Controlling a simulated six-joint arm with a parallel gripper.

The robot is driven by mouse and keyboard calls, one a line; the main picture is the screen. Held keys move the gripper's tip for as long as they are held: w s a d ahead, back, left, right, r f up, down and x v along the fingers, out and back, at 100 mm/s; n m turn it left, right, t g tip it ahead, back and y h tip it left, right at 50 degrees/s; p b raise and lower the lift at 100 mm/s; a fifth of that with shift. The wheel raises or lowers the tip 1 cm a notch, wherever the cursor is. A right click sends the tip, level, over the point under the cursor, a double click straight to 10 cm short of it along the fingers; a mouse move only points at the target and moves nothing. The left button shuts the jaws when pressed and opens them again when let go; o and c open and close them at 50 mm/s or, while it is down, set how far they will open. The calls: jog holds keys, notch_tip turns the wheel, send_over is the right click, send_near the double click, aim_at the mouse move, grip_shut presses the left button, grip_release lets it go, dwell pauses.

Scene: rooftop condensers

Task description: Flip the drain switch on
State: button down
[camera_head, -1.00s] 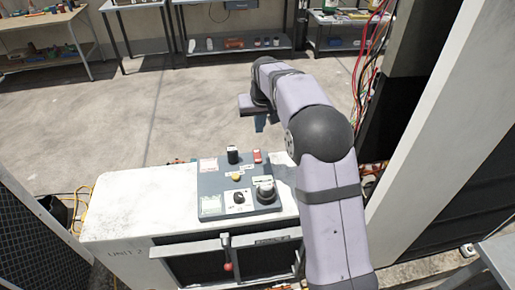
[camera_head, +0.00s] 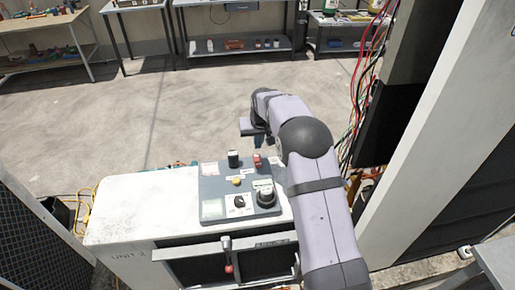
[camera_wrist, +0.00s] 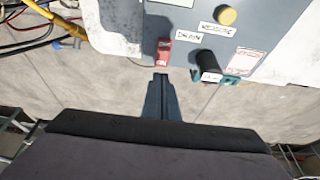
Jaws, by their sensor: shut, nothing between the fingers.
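The drain switch is a red rocker (camera_wrist: 165,51) with a white "DRAIN" label (camera_wrist: 188,36) beside it on the grey control panel (camera_wrist: 270,20). In the head view the red rocker (camera_head: 257,160) sits at the panel's far right edge. My gripper (camera_wrist: 161,76) is shut and empty, its fingertips just short of the rocker in the wrist view; I see no clear contact. In the head view my gripper (camera_head: 260,139) hangs beyond the panel's far edge, partly hidden by my arm. Which way the rocker is tipped is hard to tell.
A black knob (camera_head: 233,158) stands left of the rocker, with a yellow button (camera_head: 236,181), a dial (camera_head: 239,202) and a large black knob (camera_head: 265,198) nearer. Wires (camera_head: 358,130) hang at the right.

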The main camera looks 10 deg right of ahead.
aim_at(257, 155)
jog(key=shift+s+p+x, duration=0.15)
jog(key=shift+p+x, duration=0.35)
jog(key=shift+x, duration=0.9)
jog(key=shift+s+p+x, duration=0.15)
jog(key=shift+p+x, duration=0.35)
jog(key=shift+x, duration=0.9)
jog(key=shift+f, duration=0.25)
jog(key=shift+w+f+b, duration=0.2)
jog(key=shift+f+b, duration=0.35)
jog(key=shift+b, duration=0.4)
jog(key=shift+r+p, duration=0.35)
jog(key=shift+s, duration=0.15)
jog(key=shift+s, duration=0.8)
jog(key=shift+r, duration=0.1)
